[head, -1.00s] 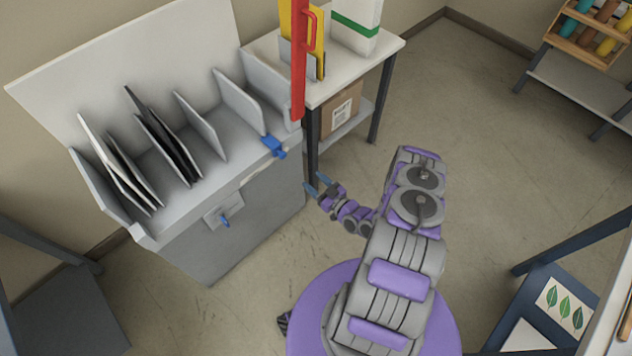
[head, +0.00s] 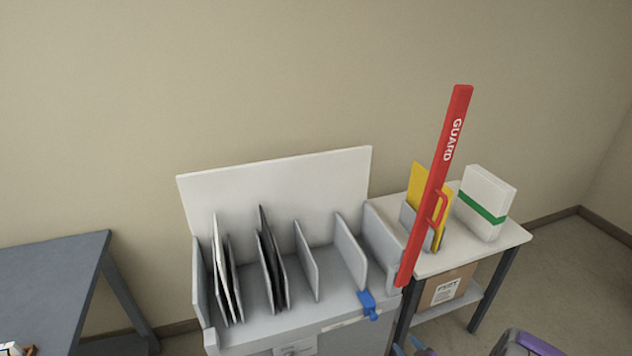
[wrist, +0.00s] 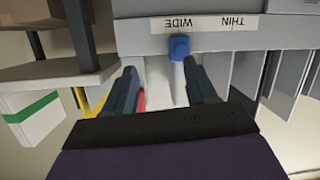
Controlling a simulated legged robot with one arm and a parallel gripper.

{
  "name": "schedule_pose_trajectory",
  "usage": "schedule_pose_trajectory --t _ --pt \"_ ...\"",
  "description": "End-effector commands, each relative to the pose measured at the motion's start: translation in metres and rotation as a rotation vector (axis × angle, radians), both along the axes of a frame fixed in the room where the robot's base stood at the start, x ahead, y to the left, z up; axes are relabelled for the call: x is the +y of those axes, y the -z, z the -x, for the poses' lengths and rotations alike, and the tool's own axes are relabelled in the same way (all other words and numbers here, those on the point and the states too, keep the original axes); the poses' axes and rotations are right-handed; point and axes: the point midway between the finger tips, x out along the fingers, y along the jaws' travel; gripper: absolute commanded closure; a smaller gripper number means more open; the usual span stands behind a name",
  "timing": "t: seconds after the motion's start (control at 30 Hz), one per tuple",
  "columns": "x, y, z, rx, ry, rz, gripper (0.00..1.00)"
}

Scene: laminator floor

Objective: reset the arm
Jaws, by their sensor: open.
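My gripper (wrist: 161,82) is open and empty in the wrist view, its two dark fingers spread apart. Beyond the fingertips, between them in the picture, is a blue lever (wrist: 179,47) below the word WIDE on a label strip. In the head view only blue fingertips (head: 418,346) and a purple piece of my arm show at the bottom edge, right of the same blue lever (head: 368,304). The rest of the arm is out of frame. Whether a finger touches the lever cannot be told, but none appears closed on it.
A grey slotted rack (head: 212,338) holds white and dark sheets. A red GUARD bar (head: 436,190) stands tilted at its right end. The side table (head: 512,237) holds yellow folders and a white, green-banded pack (head: 486,202), with a box below. A blue-grey table (head: 50,270) stands left.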

Motion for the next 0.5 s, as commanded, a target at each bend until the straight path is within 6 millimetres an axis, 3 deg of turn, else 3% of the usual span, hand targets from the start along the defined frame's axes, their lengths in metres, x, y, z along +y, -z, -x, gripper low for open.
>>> schedule_pose_trajectory --t 0.2,0.5 --pt "-0.023 -0.032 -0.026 0.169 0.005 0.151 0.44" --pt "-0.047 -0.094 -0.039 0.389 0.075 0.31 0.44"
